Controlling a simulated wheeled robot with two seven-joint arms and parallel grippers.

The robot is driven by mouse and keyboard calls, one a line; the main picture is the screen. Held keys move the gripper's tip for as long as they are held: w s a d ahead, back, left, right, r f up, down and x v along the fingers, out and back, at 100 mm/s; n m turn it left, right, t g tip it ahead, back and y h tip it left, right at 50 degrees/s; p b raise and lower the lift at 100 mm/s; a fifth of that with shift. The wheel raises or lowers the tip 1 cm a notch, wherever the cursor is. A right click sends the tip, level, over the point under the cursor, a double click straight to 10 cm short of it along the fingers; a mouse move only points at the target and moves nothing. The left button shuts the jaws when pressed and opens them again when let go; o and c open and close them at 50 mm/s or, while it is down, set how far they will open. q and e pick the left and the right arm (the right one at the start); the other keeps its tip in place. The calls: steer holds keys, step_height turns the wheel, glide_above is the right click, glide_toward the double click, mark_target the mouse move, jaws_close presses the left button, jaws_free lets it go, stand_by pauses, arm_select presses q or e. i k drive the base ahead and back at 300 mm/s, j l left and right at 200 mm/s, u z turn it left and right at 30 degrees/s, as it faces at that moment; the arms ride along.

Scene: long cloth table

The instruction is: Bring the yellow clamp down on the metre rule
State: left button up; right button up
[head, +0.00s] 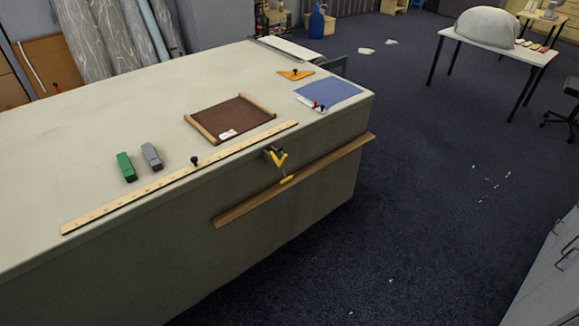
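The metre rule (150,189) is a long pale strip with markings, lying flat along the table's front edge. The yellow clamp (280,160), yellow with a dark part, is at the front edge near the rule's right end. It is below the rule in the picture, and I cannot tell whether it touches the rule. A smaller yellow piece (287,180) shows just under it, by the wooden rail; I cannot tell whether it belongs to the clamp. Neither of my grippers is in view.
A green block (126,167), a grey block (152,157) and a small black knob (194,160) are behind the rule. A brown framed board (232,116), blue cloth (330,91) and orange triangle (295,75) lie further back. A wooden rail (246,207) runs along the table's front side.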

mark_target(280, 164)
steer(key=i+l+z, duration=0.15)
steer(key=i+z, duration=0.7)
steer(key=i+l+z, duration=0.15)
steer(key=i+z, duration=0.25)
steer(key=i, duration=0.55)
steer(key=i+j+z, duration=0.2)
steer(key=i+z, duration=0.2)
steer(key=i, duration=0.55)
steer(key=i+u, duration=0.15)
steer(key=i, duration=0.5)
steer(key=i+l+u, duration=0.1)
steer(key=i, duration=0.5)
steer(key=i+l+u, duration=0.15)
steer(key=i, duration=0.5)
